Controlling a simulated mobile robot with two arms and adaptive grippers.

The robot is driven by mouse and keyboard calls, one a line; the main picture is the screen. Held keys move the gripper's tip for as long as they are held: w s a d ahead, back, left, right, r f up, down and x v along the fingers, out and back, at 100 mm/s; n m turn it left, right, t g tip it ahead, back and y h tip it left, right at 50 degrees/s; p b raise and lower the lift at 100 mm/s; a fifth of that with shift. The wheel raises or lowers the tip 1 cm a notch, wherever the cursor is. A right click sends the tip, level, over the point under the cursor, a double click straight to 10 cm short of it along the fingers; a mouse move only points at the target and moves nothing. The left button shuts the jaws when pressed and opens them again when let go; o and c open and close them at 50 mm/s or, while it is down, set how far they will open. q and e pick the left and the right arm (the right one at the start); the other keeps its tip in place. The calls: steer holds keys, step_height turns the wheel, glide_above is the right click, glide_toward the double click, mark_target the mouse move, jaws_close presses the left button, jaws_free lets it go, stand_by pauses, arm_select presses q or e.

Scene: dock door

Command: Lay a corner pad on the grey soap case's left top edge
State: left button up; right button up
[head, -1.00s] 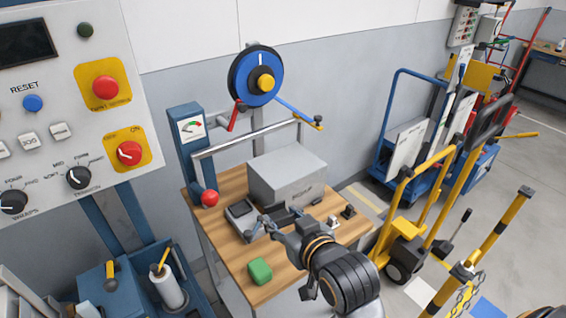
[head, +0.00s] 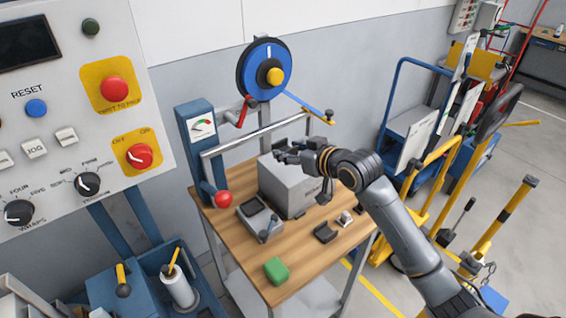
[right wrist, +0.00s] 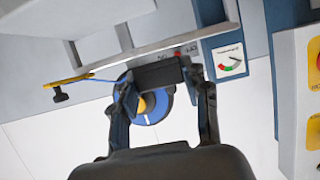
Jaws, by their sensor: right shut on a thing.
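The grey soap case (head: 292,188) stands on the wooden bench, a box with printing on its front. My right gripper (head: 284,152) is over the top of the case, toward its back left, and hides part of that top. It is shut on a dark corner pad, which shows between the fingertips in the right wrist view (right wrist: 160,75). I cannot tell whether the pad touches the case. Another dark piece (head: 325,233), perhaps a pad, lies on the bench in front of the case. My left gripper is not in view.
A grey tray (head: 250,220) and a green block (head: 277,270) are on the bench (head: 240,258). A metal bar (head: 262,132) crosses behind the case, by a gauge post (head: 200,128) and a blue reel (head: 250,68).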

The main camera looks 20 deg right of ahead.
glide_above(284, 173)
steer(key=f, duration=0.5)
steer(key=shift+s+p, duration=0.3)
steer(key=shift+s, duration=0.05)
steer(key=shift+w+f, duration=0.15)
steer(key=shift+f, duration=0.1)
steer(key=f, duration=0.1)
steer(key=f+p, duration=0.1)
steer(key=f, duration=0.1)
steer(key=shift+w, duration=0.2)
steer(key=shift+f, duration=0.25)
steer(key=shift+f, duration=0.1)
steer(key=shift+f, duration=0.15)
steer(key=o, duration=0.9)
steer(key=shift+o, duration=0.2)
